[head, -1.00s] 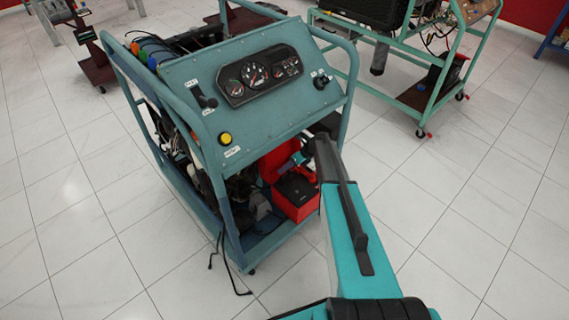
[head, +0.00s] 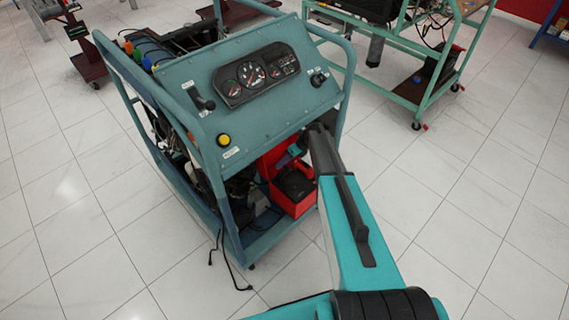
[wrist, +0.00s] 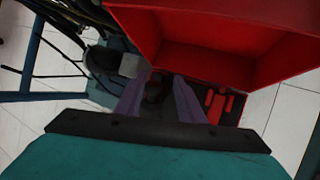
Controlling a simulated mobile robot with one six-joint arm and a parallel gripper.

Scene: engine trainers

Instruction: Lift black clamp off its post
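My gripper (wrist: 160,90) points down at the red battery area in the lower part of the engine trainer. Its two purple-grey fingers stand apart in the wrist view. A small dark shape (wrist: 155,92), probably the black clamp, shows in the gap between them; I cannot make out its outline or the post. The battery (head: 295,184), with a dark top, sits in a red holder (head: 298,206) in the head view. Red bars on it (wrist: 215,102) show right of the fingers. My arm hides part of this area in the head view.
A red open box (wrist: 208,65) stands close beyond the fingers in the wrist view. The trainer's blue-grey frame (head: 205,165) and gauge panel (head: 290,98) rise around and above the battery. Dark cables hang at left. The tiled floor (head: 480,220) at right is clear.

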